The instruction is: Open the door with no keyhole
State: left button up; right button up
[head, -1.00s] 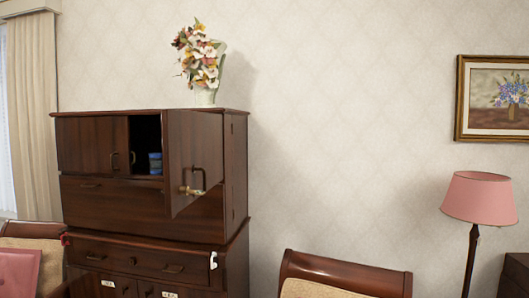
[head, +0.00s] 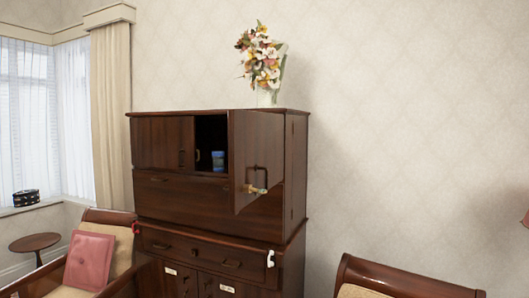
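A dark wood cabinet (head: 190,213) stands against the wall. Its upper right door (head: 256,140) is swung open toward me, with a dark pull handle and a brass-coloured piece (head: 256,190) at its lower part. Beside it a dark compartment holds a blue container (head: 218,158). The upper left door (head: 160,145) is shut, with a handle near its right edge. Lower doors carry white labels (head: 170,271); their bottoms are cut off. I cannot make out a keyhole on any door. Neither gripper is in view.
An armchair with a pink cushion (head: 89,260) stands in front left, close to the cabinet. A wooden chair back (head: 400,280) is at the lower right. A round side table (head: 35,243) stands by the window. A flower vase (head: 265,97) tops the cabinet.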

aim_at(166, 142)
jog(key=i+j, duration=0.75)
jog(key=j, duration=0.15)
jog(key=z, duration=0.05)
